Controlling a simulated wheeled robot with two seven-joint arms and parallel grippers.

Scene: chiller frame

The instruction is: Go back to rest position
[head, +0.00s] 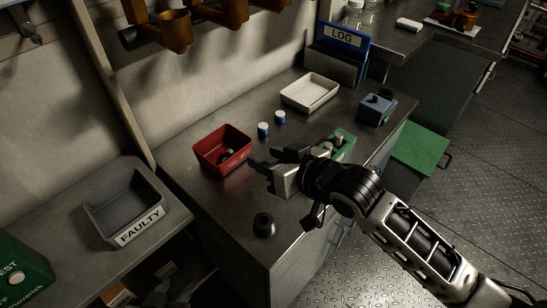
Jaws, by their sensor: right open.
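My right gripper (265,168) reaches in from the lower right over the steel worktop (207,199). Its jaws are open, and I see nothing held between them. The fingertips lie just right of the red bin (222,143) in the picture; I cannot tell the height gap. A dark shape at the bottom edge, left of centre, looks like my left gripper (172,292). It is in shadow, so its jaws cannot be read.
A small dark cylinder (264,225) stands near the worktop's front edge. Blue-and-white capped pieces (264,129), a white tray (310,86), a green block (344,140) and a blue-grey box (376,107) stand further back. The grey FAULTY bin (124,196) is on the left. Floor (488,180) is clear at right.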

